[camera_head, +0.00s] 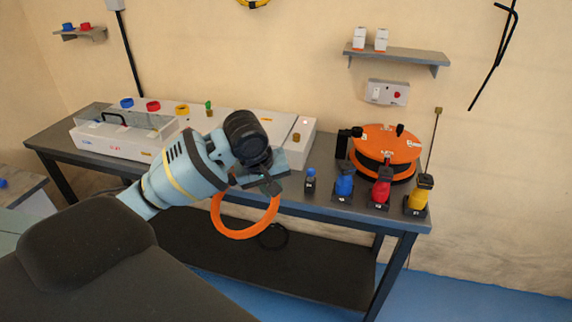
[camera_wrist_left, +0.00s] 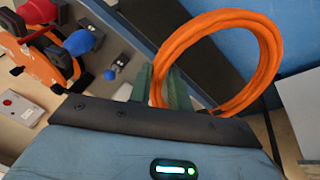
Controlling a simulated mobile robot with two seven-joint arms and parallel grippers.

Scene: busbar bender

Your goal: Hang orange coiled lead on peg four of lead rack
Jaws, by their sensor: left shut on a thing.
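The orange coiled lead (camera_head: 216,222) is a ring of several turns. It hangs below my left gripper (camera_head: 270,186), in front of the bench's front edge. In the left wrist view the orange coiled lead (camera_wrist_left: 268,62) reaches up and right from the green fingers of my left gripper (camera_wrist_left: 163,86), which are shut on its left side. The lead rack and its numbered pegs cannot be made out. Only the bottom of a yellow coil (camera_head: 254,3) shows on the wall at the top edge. My right gripper is not in view.
The bench (camera_head: 335,206) holds a white case (camera_head: 120,140), an orange reel (camera_head: 386,142) and blue, red (camera_head: 381,188) and yellow plugs near its right front edge. A wall shelf (camera_head: 400,54) juts out above. A dark ring (camera_head: 284,238) shows below the bench top. Blue floor lies right of the bench.

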